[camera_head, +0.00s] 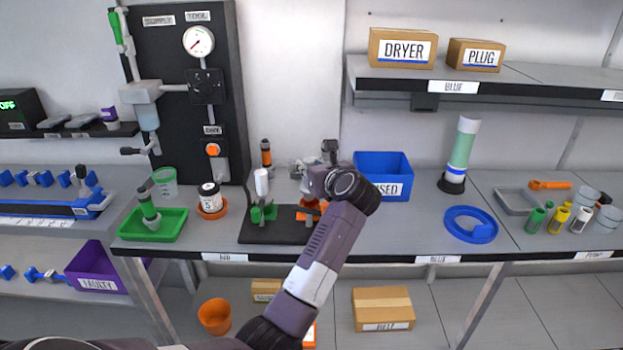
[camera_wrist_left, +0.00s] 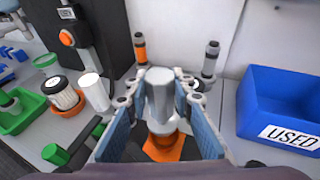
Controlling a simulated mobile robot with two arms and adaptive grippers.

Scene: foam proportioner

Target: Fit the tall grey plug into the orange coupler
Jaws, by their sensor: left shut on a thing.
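My left gripper (camera_wrist_left: 160,100) is shut on the tall grey plug (camera_wrist_left: 159,88), a smooth grey cylinder held upright between the two blue-padded fingers. In the head view the gripper (camera_head: 312,178) is above the right part of a black stand (camera_head: 258,233), and its wrist mostly hides the plug. The orange coupler (camera_wrist_left: 165,150) is right below the plug in the wrist view; it also shows in the head view (camera_head: 305,213). The plug lines up over the coupler, but I cannot tell whether its lower end is inside. My right gripper is not in view.
A blue USED bin (camera_head: 385,165) is just right of the gripper. Two dark-topped bottles stand behind. A white jar (camera_head: 210,196) and green tray (camera_head: 158,226) are left.

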